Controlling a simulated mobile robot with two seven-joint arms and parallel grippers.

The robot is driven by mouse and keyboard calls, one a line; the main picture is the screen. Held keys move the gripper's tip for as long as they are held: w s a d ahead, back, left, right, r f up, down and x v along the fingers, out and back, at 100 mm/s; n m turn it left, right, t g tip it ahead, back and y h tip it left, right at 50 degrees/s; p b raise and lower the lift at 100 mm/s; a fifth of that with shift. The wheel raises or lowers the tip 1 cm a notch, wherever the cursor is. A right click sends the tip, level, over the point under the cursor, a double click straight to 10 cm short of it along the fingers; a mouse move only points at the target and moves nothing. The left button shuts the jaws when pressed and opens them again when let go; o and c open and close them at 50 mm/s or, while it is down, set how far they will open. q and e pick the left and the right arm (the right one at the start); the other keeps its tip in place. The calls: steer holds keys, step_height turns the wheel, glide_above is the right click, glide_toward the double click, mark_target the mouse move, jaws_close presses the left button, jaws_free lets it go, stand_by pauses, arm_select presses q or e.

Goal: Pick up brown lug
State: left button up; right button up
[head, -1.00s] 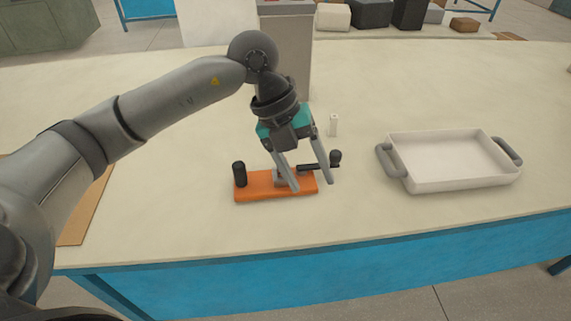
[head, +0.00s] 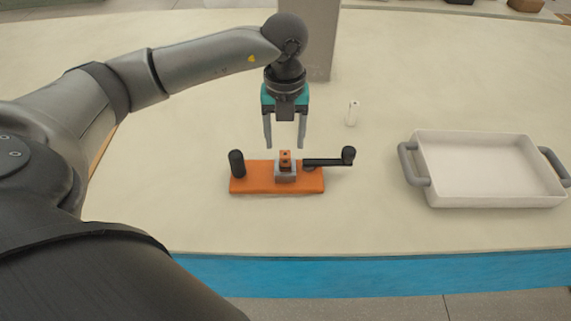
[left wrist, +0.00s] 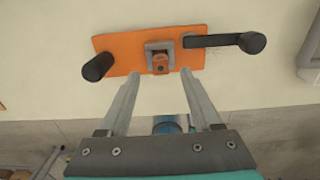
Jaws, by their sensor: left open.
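The brown lug (head: 285,158) stands in a grey holder (head: 285,175) on an orange base (head: 250,178). The lug also shows in the left wrist view (left wrist: 160,63), between and just beyond my fingertips. My left gripper (head: 285,143) is open and empty, pointing down. In the head view its fingers are on either side of the lug's line and look a little above it. I cannot see any contact with the lug. My right gripper is in neither view.
A black post (head: 237,164) stands on the base's left end, and a black crank arm with a knob (head: 330,161) reaches out to its right. A small white cylinder (head: 352,113) stands behind. A white tray (head: 428,197) with grey handles is at the right.

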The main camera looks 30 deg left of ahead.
mark_target(285, 154)
arm_select(q)
steer(key=shift+f, duration=0.6)
step_height(285, 154, down, 5)
steer(key=shift+r+b, duration=0.1)
steer(key=shift+b, duration=0.4)
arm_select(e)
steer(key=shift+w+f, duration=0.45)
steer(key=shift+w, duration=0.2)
arm_select(q)
steer(key=shift+c, duration=0.4)
jaws_close()
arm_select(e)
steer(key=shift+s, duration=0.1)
